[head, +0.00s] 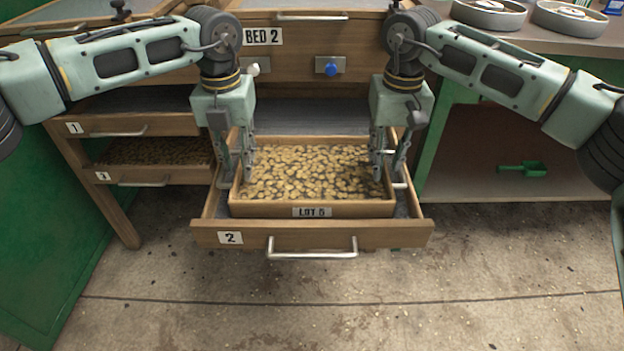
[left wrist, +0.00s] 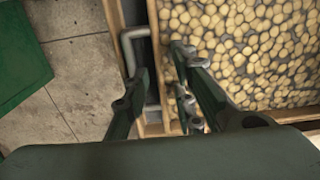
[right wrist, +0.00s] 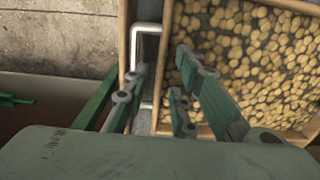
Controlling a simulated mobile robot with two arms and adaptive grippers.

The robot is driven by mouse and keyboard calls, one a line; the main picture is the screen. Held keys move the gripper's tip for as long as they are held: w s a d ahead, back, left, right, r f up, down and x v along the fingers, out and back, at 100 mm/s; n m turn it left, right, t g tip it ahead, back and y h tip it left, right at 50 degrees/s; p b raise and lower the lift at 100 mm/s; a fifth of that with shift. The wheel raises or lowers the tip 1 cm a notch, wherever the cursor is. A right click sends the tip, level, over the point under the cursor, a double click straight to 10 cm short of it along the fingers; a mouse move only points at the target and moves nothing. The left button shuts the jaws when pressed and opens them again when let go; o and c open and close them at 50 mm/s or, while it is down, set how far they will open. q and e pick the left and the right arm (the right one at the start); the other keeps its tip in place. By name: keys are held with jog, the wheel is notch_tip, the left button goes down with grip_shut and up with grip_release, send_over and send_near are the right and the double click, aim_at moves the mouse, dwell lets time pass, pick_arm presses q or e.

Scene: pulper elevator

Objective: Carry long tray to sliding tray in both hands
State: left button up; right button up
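The long wooden tray (head: 355,210), labelled LOT 5 and full of pale beans, sits level inside the pulled-out drawer (head: 385,237) labelled 2, which looks like the sliding tray. My left gripper (head: 236,170) points down at the tray's left end, with one finger outside the wall and one inside over the beans. My right gripper (head: 389,165) straddles the right end the same way. Both have fingers apart. Metal handles show at the tray ends in the left wrist view (left wrist: 130,45) and right wrist view (right wrist: 146,30). Whether fingers touch the tray is hard to tell.
Drawers 1 (head: 150,125) and 3 (head: 130,175) are at the left. Above stands the BED 2 front (head: 310,40) with a blue knob (head: 330,69). A green scoop (head: 522,169) lies on a shelf at right. The floor in front is clear.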

notch_tip(320, 180, up, 41)
jog(key=p, duration=2.9)
jog(key=shift+f, duration=0.1)
